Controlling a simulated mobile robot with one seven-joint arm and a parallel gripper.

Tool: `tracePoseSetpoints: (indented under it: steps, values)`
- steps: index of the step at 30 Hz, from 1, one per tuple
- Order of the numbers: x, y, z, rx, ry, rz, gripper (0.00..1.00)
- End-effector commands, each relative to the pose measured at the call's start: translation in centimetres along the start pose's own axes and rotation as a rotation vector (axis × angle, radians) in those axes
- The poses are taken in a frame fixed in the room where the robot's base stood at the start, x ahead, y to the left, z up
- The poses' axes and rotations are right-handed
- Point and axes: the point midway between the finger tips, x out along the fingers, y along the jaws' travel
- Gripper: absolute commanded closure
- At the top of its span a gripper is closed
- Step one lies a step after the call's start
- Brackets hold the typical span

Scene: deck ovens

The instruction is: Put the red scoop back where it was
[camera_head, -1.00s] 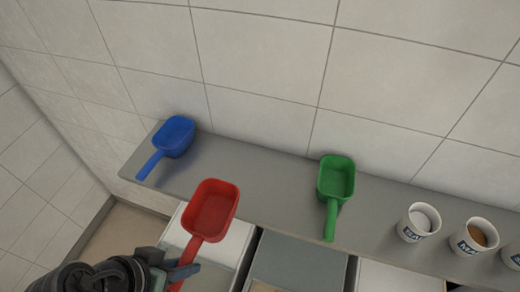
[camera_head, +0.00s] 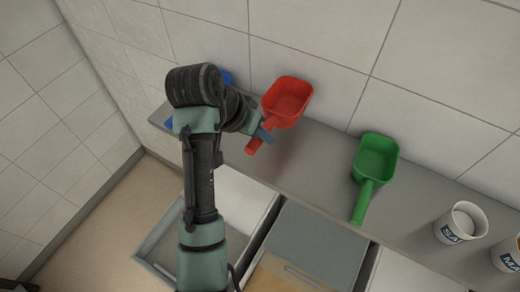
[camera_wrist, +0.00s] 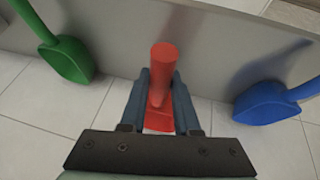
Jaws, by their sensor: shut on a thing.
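The red scoop (camera_head: 287,103) is in my gripper (camera_head: 262,134), which is shut on its handle. In the head view its bowl shows over the back of the grey shelf (camera_head: 310,150), between the blue and green scoops, and it looks raised above the shelf. In the wrist view the red handle (camera_wrist: 164,58) stands between the two fingers of my gripper (camera_wrist: 161,82). The green scoop (camera_head: 376,160) lies on the shelf to the right. The blue scoop (camera_head: 228,77) is mostly hidden behind my arm in the head view, but shows plainly in the wrist view (camera_wrist: 268,104).
A white labelled cup (camera_head: 461,222) and another cup (camera_head: 507,254) stand on the shelf at the right. A tiled wall (camera_head: 330,40) rises behind the shelf. Bins with lids (camera_head: 322,238) stand below its front edge. The shelf between the blue and green scoops looks clear.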

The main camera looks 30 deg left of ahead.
Motion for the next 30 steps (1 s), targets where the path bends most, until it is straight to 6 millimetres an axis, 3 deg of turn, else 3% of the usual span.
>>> tracePoseSetpoints:
  steps: [14, 27, 28, 30]
  values:
    - [5.2, -1.1, 3.0, -0.004, -0.004, 0.003, 1.00]
    - [6.3, -1.3, 3.0, 0.001, 0.001, 0.000, 1.00]
    - [6.4, -1.3, 3.0, 0.001, 0.000, 0.000, 0.68]
    - [6.3, -1.3, 3.0, 0.001, 0.000, 0.000, 0.55]
